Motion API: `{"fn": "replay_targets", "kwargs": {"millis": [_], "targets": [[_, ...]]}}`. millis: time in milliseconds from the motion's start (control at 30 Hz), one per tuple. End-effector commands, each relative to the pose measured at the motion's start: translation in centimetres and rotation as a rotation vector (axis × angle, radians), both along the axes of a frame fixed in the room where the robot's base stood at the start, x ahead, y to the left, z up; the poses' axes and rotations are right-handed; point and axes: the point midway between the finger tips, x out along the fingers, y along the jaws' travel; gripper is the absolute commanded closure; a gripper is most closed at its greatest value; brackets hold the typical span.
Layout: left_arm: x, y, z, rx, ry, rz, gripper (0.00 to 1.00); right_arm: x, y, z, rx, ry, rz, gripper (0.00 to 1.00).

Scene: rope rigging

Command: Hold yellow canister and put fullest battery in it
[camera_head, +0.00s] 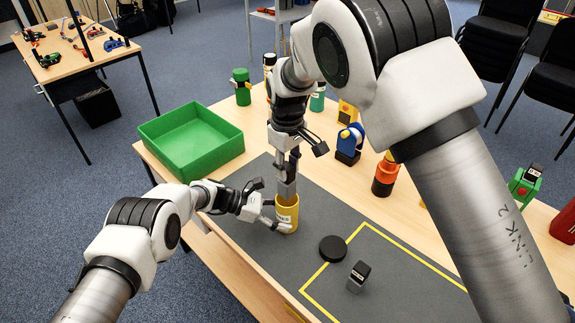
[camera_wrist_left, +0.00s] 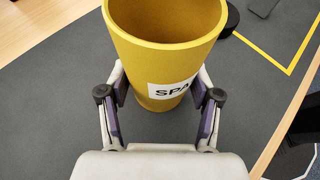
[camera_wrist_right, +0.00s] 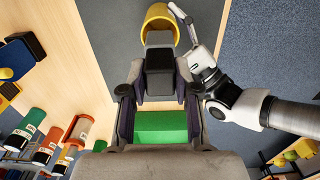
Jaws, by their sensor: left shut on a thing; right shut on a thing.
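The yellow canister (camera_head: 287,217) stands upright on the grey mat, with a white label on its side. My left gripper (camera_head: 268,218) is shut on it from the side; its fingers flank the canister (camera_wrist_left: 165,62) low down in the left wrist view. My right gripper (camera_head: 287,160) is above the canister, shut on a grey battery (camera_head: 287,188) pointing down at its mouth. In the right wrist view the battery (camera_wrist_right: 158,62) lines up with the canister (camera_wrist_right: 160,27). I cannot tell whether its lower end is inside. Its charge marking is not visible.
A green bin (camera_head: 190,142) stands at the back left. An orange canister (camera_head: 384,178) and a blue item (camera_head: 350,140) stand to the right.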

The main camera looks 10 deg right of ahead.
Motion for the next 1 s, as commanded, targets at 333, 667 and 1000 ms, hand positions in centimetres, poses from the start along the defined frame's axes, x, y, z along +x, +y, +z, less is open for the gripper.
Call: {"fn": "replay_targets", "kwargs": {"millis": [333,667,1000], "targets": [[0.0,0.0,0.0,0.0,0.0,0.0,0.78,0.0,0.0,-1.0,-0.001,0.001,0.0,1.0],[0.0,0.0,0.0,0.0,0.0,0.0,0.78,0.0,0.0,-2.1,-0.001,0.001,0.0,1.0],[0.0,0.0,0.0,0.0,0.0,0.0,0.78,0.0,0.0,-3.1,0.0,0.0,0.0,1.0]]}}
